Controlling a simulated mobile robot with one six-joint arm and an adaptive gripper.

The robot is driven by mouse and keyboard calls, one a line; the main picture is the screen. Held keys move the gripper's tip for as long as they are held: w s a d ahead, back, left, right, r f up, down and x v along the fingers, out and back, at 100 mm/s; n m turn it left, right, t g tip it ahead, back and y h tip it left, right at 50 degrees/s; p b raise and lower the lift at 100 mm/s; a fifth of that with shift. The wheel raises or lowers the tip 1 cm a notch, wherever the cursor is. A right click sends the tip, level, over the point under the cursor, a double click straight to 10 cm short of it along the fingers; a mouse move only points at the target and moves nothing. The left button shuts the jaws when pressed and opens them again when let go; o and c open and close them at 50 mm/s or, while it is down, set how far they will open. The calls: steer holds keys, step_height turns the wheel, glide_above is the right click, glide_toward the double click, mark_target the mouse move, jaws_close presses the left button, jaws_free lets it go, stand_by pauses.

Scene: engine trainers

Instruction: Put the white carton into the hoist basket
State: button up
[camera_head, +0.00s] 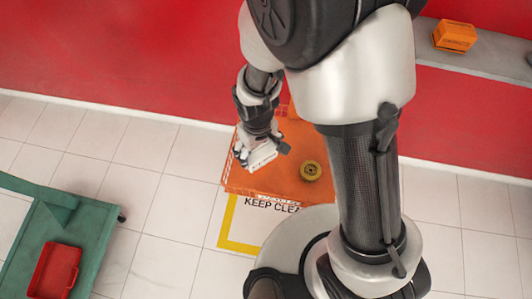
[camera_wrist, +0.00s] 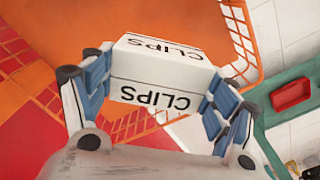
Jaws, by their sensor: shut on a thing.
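The white carton (camera_wrist: 160,75), with CLIPS printed on it, is held between the two blue-padded fingers of my gripper (camera_wrist: 160,84). In the head view the carton (camera_head: 262,158) and my gripper (camera_head: 260,150) appear over the left part of the orange hoist basket (camera_head: 290,185). The basket also shows in the wrist view (camera_wrist: 60,25), with its orange floor and mesh side behind the carton. I cannot tell how high the carton is above the basket floor. My arm hides the right part of the basket in the head view.
A green cart (camera_head: 88,240) with a red tray (camera_head: 54,271) stands at the lower left. An orange crate (camera_head: 454,36) sits on a grey shelf (camera_head: 470,62) at upper right. A red wall runs behind.

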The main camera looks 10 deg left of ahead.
mark_target(259, 150)
steer(key=shift+f+b, duration=0.65)
steer(key=shift+f, duration=2)
steer(key=shift+f, duration=0.25)
steer(key=o, duration=1.3)
steer(key=shift+r, duration=0.1)
step_height(259, 150, up, 12)
steer(key=p, duration=0.3)
steer(key=shift+r+p, duration=0.15)
steer(key=shift+p, duration=0.2)
